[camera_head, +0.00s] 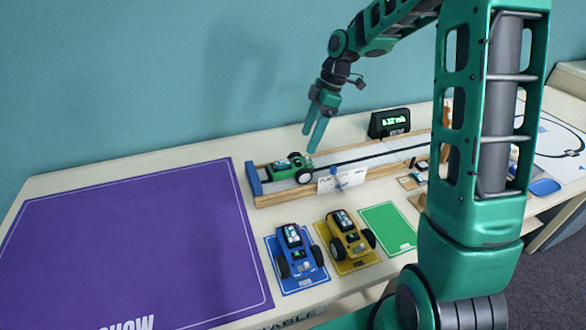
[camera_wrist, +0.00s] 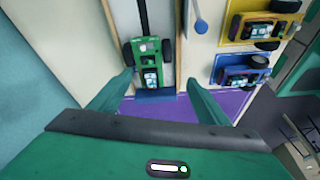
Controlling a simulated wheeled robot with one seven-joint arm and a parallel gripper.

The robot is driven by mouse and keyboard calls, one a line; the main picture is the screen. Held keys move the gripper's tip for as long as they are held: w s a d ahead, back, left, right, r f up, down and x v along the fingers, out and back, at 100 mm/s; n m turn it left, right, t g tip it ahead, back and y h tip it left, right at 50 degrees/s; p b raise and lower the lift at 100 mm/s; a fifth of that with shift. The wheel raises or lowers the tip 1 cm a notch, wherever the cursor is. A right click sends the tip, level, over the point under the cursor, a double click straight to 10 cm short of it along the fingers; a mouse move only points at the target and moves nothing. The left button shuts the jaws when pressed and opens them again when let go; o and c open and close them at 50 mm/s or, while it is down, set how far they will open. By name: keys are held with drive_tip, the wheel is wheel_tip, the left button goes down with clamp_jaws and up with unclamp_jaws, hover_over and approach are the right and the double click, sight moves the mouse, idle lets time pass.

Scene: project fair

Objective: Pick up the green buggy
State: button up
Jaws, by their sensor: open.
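The green buggy (camera_head: 290,166) sits on the grey track at its left end, close to the blue end block (camera_head: 254,180). In the wrist view the green buggy (camera_wrist: 148,55) lies ahead of and between my fingertips. My gripper (camera_head: 316,140) is open and empty, pointing down, above and slightly to the right of the buggy in the head view. The wrist view shows both fingers of my gripper (camera_wrist: 160,88) spread apart, with the buggy's blue-screened end near the gap. I see no contact between the fingers and the buggy.
The track's wooden side rails (camera_head: 285,197) flank the buggy. A small white card (camera_head: 328,184) and a blue knob stand at the near rail. A blue buggy (camera_head: 293,250) and a yellow buggy (camera_head: 348,235) stand on mats in front. An empty green mat (camera_head: 388,228) and purple mat (camera_head: 130,245) are clear.

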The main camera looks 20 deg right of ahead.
sight(287, 161)
drive_tip(key=w+a+f+n, duration=0.2)
drive_tip(key=w, duration=0.1)
drive_tip(key=shift+w+a+n+y, duration=0.15)
drive_tip(key=shift+a+n+y, duration=0.15)
drive_tip(key=shift+y, duration=0.1)
drive_tip(key=x, duration=0.4)
drive_tip(key=shift+a+f, duration=0.1)
drive_tip(key=shift+f, duration=0.05)
drive_tip(key=shift+x, duration=3.1)
drive_tip(key=shift+s, duration=0.25)
drive_tip(key=shift+c, duration=0.6)
drive_tip(key=c, duration=0.9)
drive_tip(key=shift+d, duration=0.2)
drive_tip(key=shift+c, duration=0.2)
